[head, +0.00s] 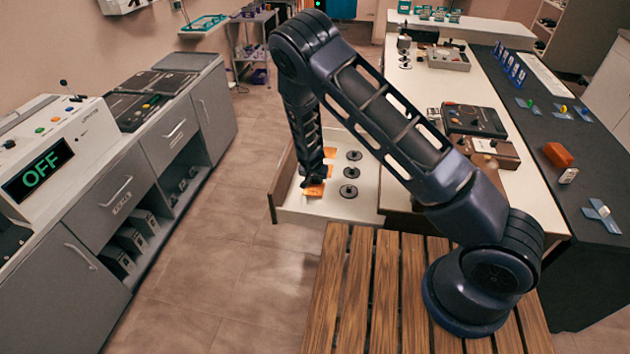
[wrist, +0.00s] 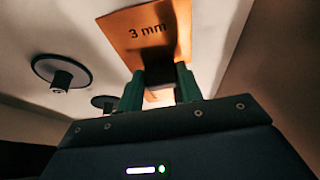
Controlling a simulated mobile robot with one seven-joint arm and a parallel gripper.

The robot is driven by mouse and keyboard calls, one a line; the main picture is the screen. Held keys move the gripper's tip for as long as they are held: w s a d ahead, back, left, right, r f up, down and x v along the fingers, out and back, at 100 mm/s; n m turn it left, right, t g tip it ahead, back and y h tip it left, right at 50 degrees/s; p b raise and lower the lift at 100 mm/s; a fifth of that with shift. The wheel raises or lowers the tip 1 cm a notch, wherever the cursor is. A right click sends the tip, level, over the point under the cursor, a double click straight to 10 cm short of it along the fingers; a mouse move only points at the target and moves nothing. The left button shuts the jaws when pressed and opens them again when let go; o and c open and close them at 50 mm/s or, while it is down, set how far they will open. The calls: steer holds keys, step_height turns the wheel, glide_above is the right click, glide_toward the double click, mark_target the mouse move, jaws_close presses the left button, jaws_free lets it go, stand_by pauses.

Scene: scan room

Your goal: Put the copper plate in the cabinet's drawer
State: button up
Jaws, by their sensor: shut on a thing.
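The cabinet's drawer (head: 372,207) is pulled out, with a pale floor. A copper plate (head: 315,189) is at my gripper (head: 311,181), low inside the drawer. In the wrist view, a copper plate marked "3 mm" (wrist: 150,32) is just beyond the green fingertips of my gripper (wrist: 159,88). The fingers are shut on a dark grip piece at this plate's edge. Whether the plate touches the drawer floor I cannot tell. A second orange piece (head: 330,152) shows farther back in the drawer, partly behind my arm.
The long counter (head: 480,90) holds instruments. A slatted wooden top (head: 345,300) is nearest. The floor (head: 220,250) left of the drawer is clear.

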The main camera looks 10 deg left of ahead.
mark_target(313, 193)
steer(key=shift+f, duration=0.35)
steer(key=shift+f, duration=0.1)
steer(key=o, duration=1.1)
steer(key=v, duration=1.2)
